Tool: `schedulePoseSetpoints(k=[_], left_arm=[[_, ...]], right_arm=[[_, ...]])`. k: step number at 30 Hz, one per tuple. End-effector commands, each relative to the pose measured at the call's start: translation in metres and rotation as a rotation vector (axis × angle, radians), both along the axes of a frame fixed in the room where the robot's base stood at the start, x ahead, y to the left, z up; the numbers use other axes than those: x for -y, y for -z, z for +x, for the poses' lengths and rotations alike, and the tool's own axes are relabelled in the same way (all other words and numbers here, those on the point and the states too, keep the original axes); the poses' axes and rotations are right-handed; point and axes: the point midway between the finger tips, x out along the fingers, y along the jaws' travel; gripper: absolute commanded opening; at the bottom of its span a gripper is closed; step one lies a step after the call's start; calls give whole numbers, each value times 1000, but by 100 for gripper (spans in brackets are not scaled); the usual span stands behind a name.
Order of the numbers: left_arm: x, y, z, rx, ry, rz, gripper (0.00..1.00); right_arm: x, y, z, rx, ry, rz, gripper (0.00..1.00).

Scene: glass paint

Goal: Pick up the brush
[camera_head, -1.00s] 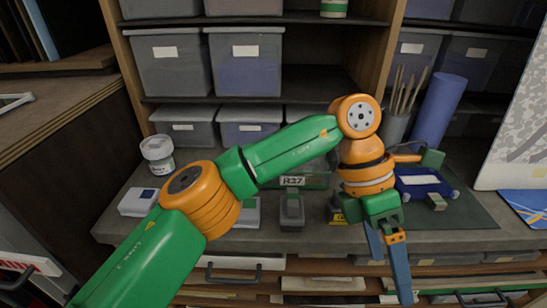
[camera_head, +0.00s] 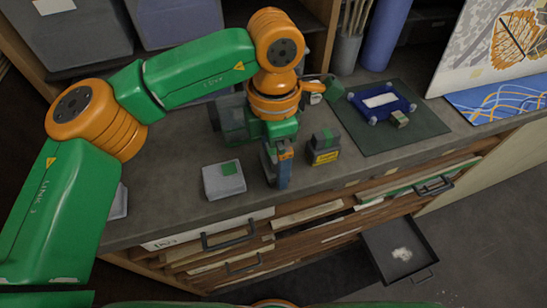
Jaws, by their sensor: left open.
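Several thin brushes (camera_head: 353,14) stand upright in a grey cup (camera_head: 346,54) at the back of the worktop, their tops cut by the upper edge. No brush lying loose on the worktop can be made out. My left gripper (camera_head: 279,184) is open and points down near the worktop's front edge, left of a small black and yellow block (camera_head: 324,148). It is well in front and left of the brush cup. I see no brush between its fingers. The right gripper is out of view.
A dark green mat (camera_head: 429,123) bears a blue and white holder (camera_head: 381,102) and a small block (camera_head: 399,119). A grey box (camera_head: 223,180) stands left of my gripper. A blue roll (camera_head: 387,36) stands by the cup. A dark open tray (camera_head: 402,252) juts out below the worktop.

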Motion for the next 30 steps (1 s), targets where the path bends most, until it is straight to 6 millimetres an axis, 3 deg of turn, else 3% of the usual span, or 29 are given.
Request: schedulePoseSetpoints(k=[4, 12, 19, 22, 26, 30], left_arm=[[0, 0, 0, 0, 0, 0, 100], [0, 0, 0, 0, 0, -1, 27], [0, -2, 0, -1, 1, -1, 25], [0, -12, 0, -1, 1, -1, 25], [1, -42, 0, -2, 2, -2, 25], [22, -78, -21, 0, 7, 0, 25]], right_arm=[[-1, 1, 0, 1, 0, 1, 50], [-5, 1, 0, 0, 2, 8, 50], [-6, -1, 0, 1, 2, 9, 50], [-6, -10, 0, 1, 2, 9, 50], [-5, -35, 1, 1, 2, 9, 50], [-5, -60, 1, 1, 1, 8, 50]])
